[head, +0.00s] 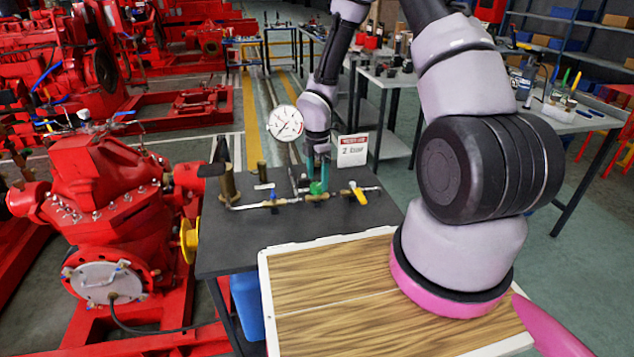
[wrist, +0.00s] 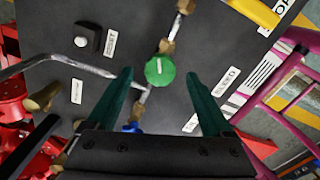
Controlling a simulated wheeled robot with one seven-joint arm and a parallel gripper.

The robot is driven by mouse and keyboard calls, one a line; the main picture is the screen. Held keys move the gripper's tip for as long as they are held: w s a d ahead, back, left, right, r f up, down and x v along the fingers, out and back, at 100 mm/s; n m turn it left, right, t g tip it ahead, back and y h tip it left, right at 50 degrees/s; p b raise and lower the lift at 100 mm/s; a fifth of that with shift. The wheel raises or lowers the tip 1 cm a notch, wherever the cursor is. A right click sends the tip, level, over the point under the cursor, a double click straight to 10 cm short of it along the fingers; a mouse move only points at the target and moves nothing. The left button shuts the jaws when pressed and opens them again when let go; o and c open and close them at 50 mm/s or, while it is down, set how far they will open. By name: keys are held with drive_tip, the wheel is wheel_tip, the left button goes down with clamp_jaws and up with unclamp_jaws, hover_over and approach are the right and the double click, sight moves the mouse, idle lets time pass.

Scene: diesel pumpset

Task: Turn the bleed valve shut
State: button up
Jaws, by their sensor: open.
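A round green knob (head: 317,188), which I take to be the bleed valve, sits on a thin pipe on the dark bench top. In the wrist view the green knob (wrist: 160,70) lies between the tips of my gripper's two teal fingers. My gripper (head: 318,179) is open and points down just above the knob. Clear gaps show on both sides of the knob in the wrist view, where my gripper (wrist: 160,78) touches nothing. A white label (wrist: 226,82) lies right of the knob; its text is hard to read.
A yellow lever (head: 357,192) is right of the knob, and a blue handle (wrist: 132,127) is close below it in the wrist view. A round dial gauge (head: 285,123) and a "2 bar" sign (head: 353,150) stand behind. A red pump (head: 110,205) is left of the bench.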

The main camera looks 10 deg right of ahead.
drive_tip(key=shift+f, duration=1.05)
clamp_jaws()
